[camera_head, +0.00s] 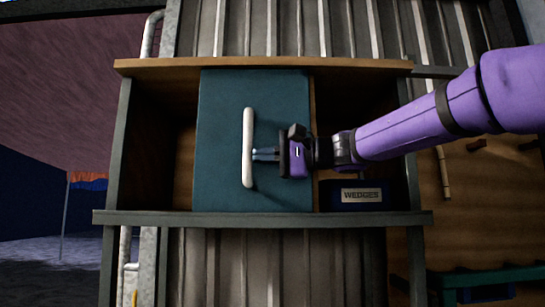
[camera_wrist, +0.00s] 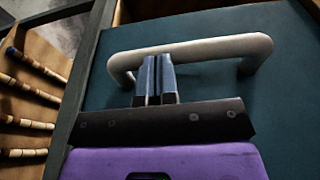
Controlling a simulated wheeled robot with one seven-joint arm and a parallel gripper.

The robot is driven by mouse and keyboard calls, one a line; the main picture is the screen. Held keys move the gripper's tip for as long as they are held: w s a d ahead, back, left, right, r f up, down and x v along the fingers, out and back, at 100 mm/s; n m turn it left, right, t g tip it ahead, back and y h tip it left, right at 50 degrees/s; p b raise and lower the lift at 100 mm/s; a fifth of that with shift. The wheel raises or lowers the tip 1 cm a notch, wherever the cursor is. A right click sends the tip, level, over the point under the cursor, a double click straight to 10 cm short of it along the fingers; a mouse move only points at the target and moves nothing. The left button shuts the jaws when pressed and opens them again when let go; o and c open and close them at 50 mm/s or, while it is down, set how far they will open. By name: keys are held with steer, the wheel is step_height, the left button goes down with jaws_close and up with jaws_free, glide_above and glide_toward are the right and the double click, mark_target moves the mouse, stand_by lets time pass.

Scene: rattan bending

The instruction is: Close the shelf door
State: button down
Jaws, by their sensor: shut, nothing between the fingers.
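The shelf door (camera_head: 222,140) is a dark teal panel across the middle of the shelf's opening, with open cavity showing on both sides of it. Its pale bar handle (camera_head: 248,147) stands upright in the head view. My gripper (camera_head: 256,154) is at the handle's right side, near its middle. In the wrist view the fingers (camera_wrist: 155,78) are together with nothing between them, their tips at the handle (camera_wrist: 200,50). Whether they touch it I cannot tell. The teal door (camera_wrist: 225,85) fills most of the wrist view.
The wooden shelf (camera_head: 262,66) has a grey frame (camera_head: 260,219). A dark blue box labelled WEDGES (camera_head: 361,195) sits in its right part, below my arm. Several wooden-handled tools (camera_wrist: 28,122) hang on a board at the left of the wrist view. Corrugated metal (camera_head: 270,265) lies behind.

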steer(key=a, duration=2.3)
steer(key=shift+s+r, duration=0.1)
steer(key=shift+r, duration=0.05)
